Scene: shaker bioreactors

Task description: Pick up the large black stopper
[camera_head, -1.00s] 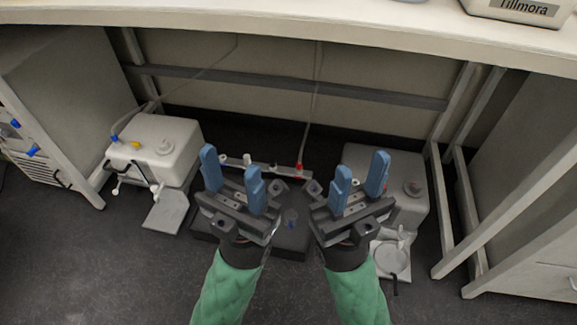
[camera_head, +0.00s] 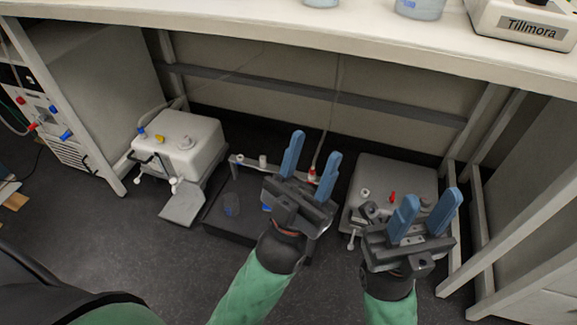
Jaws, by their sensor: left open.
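I cannot make out a large black stopper for certain in the head view. My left gripper (camera_head: 312,148) is open and empty, its blue fingers apart and pointing up, in front of the right part of a low black platform (camera_head: 225,222) on the floor. My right gripper (camera_head: 430,202) is also open and empty, in front of the right white box. The grippers and forearms hide parts of the platform and of the right box.
A white bench (camera_head: 250,22) spans the top, with a blue-tinted vessel (camera_head: 420,8) and a Tillmora device (camera_head: 525,25) on it. White boxes (camera_head: 180,140) and (camera_head: 395,180) with caps stand below. Bench legs and a cabinet (camera_head: 90,105) flank the space.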

